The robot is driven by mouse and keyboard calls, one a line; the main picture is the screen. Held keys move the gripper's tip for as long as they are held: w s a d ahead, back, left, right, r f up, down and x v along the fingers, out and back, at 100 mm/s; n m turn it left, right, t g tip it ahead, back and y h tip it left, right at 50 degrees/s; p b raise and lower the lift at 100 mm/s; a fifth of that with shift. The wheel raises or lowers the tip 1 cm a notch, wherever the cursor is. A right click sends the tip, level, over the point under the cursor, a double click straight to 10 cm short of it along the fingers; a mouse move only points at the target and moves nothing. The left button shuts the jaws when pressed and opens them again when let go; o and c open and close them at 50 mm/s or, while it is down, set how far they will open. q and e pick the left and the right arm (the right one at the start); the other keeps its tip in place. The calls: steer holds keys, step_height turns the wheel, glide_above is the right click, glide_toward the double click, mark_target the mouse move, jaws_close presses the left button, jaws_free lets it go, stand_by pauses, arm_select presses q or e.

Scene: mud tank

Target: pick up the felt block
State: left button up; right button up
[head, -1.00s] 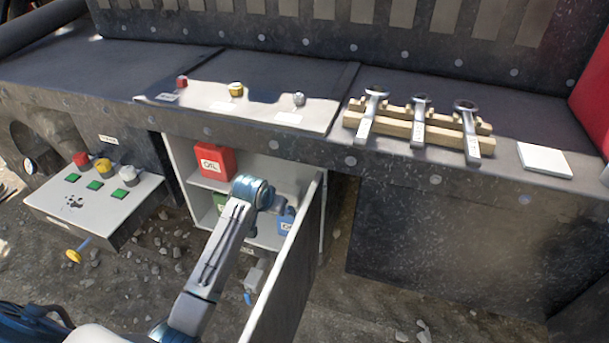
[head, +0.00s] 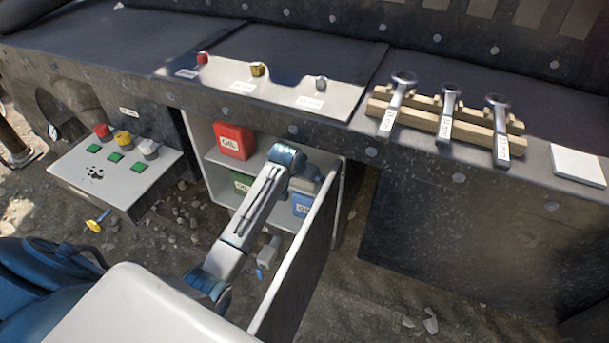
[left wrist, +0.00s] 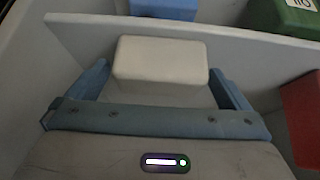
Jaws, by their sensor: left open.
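A plain off-white block (left wrist: 160,62), which I take to be the felt block, lies at the shelf in the left wrist view. My left gripper (left wrist: 160,75) is open, with one blue finger on each side of the block. I cannot tell whether either finger touches it. In the head view my left arm reaches into the open cabinet (head: 196,128) and hides the block and the fingertips. My right gripper is in neither view.
Inside the cabinet are a red oil can (head: 235,141), a green can (head: 243,183) and a blue can (head: 301,206). The open door (head: 300,265) stands close beside my arm. Wrenches (head: 447,112) and a flat white pad (head: 577,166) lie on the ledge above.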

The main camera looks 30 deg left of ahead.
arm_select(q)
steer(key=shift+w+f, duration=0.1)
steer(key=shift+f, duration=0.15)
steer(key=c, duration=0.9)
steer(key=shift+b, duration=0.55)
steer(key=s, duration=0.6)
steer(key=s+b, duration=0.1)
steer(key=s, duration=0.5)
steer(key=s+d+b, duration=0.1)
steer(key=s, duration=0.5)
steer(key=shift+r, duration=0.1)
